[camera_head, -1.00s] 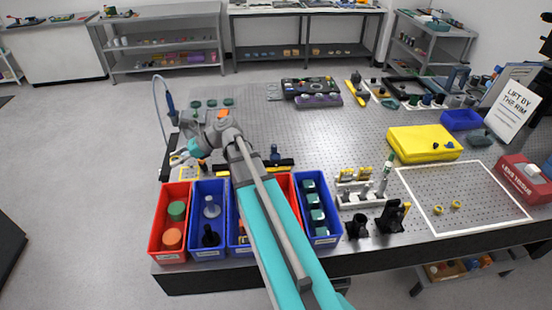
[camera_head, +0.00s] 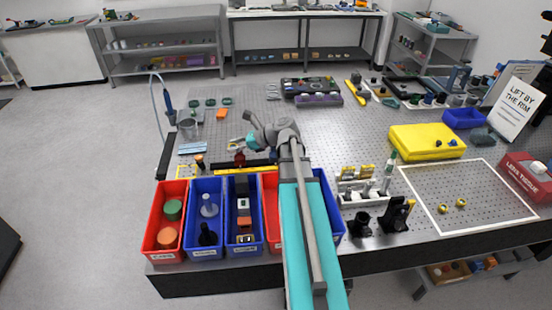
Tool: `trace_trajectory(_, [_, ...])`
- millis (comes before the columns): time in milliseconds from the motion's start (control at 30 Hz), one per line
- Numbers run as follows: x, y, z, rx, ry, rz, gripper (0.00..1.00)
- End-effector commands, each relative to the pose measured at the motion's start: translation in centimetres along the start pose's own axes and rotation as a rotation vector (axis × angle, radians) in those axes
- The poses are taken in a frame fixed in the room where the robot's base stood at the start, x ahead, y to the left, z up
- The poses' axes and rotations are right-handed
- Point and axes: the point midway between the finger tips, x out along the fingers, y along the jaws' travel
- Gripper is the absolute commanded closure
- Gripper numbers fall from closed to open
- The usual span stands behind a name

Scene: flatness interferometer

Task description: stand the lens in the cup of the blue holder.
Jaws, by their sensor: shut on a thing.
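My gripper (camera_head: 247,144) is small in the head view, above the left part of the perforated table and beyond the row of bins. It is partly hidden by my own wrist. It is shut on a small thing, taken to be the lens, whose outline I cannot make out. A dark red holder (camera_head: 239,160) stands just below the gripper in the picture, behind a black and yellow bar. I cannot tell whether they touch. The blue holder is not visible now; my arm covers the spot where a small blue upright piece showed earlier.
Red and blue bins (camera_head: 207,222) line the front edge. A white rack (camera_head: 362,192) and black stands (camera_head: 397,216) are right of my arm. The table's middle right is free, before a yellow case (camera_head: 427,143).

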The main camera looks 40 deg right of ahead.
Motion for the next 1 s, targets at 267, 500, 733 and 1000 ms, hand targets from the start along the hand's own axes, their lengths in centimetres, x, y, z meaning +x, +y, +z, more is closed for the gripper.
trace_trajectory(267, [-4.3,-2.3,-3.5,0.042,0.000,-0.102,0.91])
trace_trajectory(500, [-8.2,-3.8,-6.3,0.078,-0.001,-0.187,0.91])
trace_trajectory(733, [-11.6,-4.9,-8.7,0.108,-0.001,-0.260,0.91])
trace_trajectory(1000, [-13.6,-5.3,-10.0,0.126,-0.002,-0.302,0.91])
